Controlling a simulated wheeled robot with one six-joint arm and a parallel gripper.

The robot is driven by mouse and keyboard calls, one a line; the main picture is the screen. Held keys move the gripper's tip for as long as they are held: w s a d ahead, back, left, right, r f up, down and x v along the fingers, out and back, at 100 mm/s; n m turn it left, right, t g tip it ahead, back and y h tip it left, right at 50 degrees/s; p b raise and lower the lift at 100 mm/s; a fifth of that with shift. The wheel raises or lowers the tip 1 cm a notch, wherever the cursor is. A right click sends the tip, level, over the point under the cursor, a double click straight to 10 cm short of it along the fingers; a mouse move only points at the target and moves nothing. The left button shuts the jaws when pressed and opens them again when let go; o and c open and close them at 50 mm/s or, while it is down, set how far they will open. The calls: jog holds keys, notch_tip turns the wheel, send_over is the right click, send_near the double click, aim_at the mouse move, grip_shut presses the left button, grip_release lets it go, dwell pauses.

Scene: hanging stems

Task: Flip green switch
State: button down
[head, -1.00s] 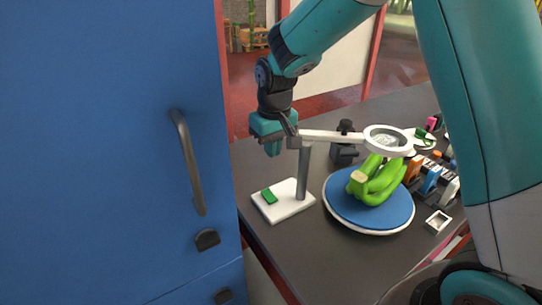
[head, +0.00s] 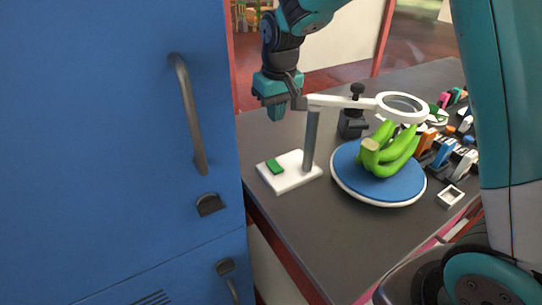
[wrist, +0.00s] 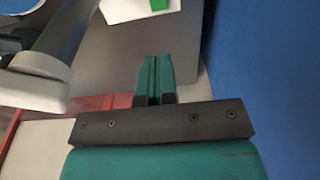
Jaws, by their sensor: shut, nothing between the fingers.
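The green switch (head: 275,166) is a small green rocker on the white square base (head: 291,178) of a magnifier lamp, near the table's left edge. It also shows at the top of the wrist view (wrist: 158,4), on the white base (wrist: 122,10). My gripper (head: 276,112) is shut and empty, pointing down, above and behind the base and apart from the switch. In the wrist view its closed teal fingers (wrist: 154,78) have nothing between them.
The lamp's grey post (head: 310,140) and white arm with a ring lens (head: 402,107) stand close to my gripper's right. Green bananas (head: 388,150) lie on a blue plate (head: 345,165). A blue cabinet (head: 110,130) blocks the left.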

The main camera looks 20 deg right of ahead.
aim_at(271, 161)
jog(key=f, duration=0.4)
jog(key=w+f+p, duration=0.1)
jog(key=f, duration=0.4)
jog(key=f+p, duration=0.1)
jog(key=f, duration=0.4)
jog(key=shift+w+a, duration=0.15)
jog(key=shift+w, duration=0.2)
